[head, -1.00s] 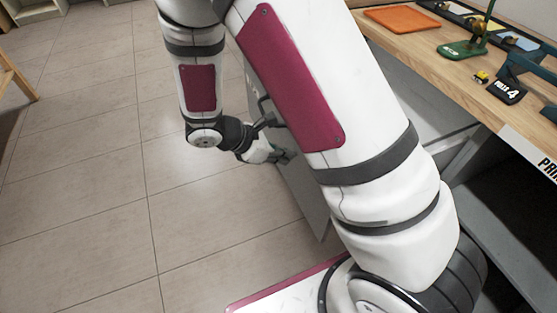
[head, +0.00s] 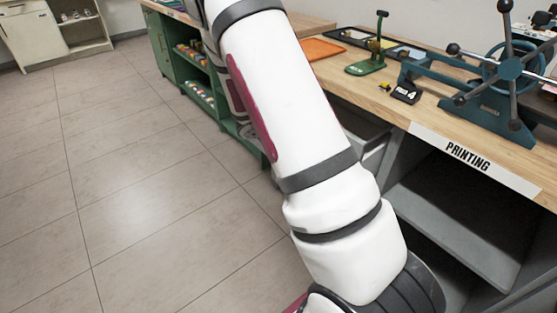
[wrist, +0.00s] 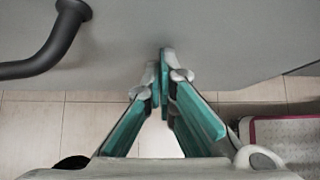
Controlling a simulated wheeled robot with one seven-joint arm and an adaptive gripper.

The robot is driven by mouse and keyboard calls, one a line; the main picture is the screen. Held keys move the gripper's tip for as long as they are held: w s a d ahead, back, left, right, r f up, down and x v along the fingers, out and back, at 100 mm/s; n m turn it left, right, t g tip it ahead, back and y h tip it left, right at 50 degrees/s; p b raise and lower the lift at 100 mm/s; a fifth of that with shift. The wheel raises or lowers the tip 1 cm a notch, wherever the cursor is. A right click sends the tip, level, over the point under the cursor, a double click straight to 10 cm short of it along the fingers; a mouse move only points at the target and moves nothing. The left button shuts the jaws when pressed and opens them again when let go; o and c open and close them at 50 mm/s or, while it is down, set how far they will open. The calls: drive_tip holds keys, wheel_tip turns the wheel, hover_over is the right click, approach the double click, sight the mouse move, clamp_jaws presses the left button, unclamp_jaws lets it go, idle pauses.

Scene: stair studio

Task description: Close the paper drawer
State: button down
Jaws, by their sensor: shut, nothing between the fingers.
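In the wrist view the grey front panel of the paper drawer (wrist: 235,40) fills the upper part, with a dark curved handle (wrist: 62,42) at upper left. My gripper (wrist: 164,60) has its green fingers together and empty. The fingertips are right at the panel, to the right of the handle; I cannot tell whether they touch it. In the head view my arm hides the gripper and the drawer front. A grey part of the drawer (head: 370,138) shows just right of my arm, below the worktop, but how far the drawer stands out is hidden.
The wooden worktop (head: 350,95) carries an orange sheet (head: 320,49), a green stand (head: 367,66) and a blue press (head: 490,95). A "PRINTING" label (head: 470,157) is on its edge, above a dark open shelf. Green shelving (head: 200,85) stands farther back. The tiled floor at left is clear.

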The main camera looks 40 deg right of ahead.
drive_tip(key=d, duration=1.6)
drive_tip(key=shift+d+p, duration=0.4)
drive_tip(key=shift+d+r, duration=0.1)
drive_tip(key=a+r+p, duration=0.1)
drive_tip(key=a+r, duration=0.1)
drive_tip(key=a, duration=0.2)
drive_tip(key=a+r+p, duration=0.1)
drive_tip(key=a+r, duration=0.1)
drive_tip(key=a, duration=0.1)
drive_tip(key=a+r+p, duration=0.1)
drive_tip(key=a+r, duration=0.2)
drive_tip(key=a, duration=0.1)
drive_tip(key=shift+a, duration=0.3)
drive_tip(key=shift+f, duration=0.1)
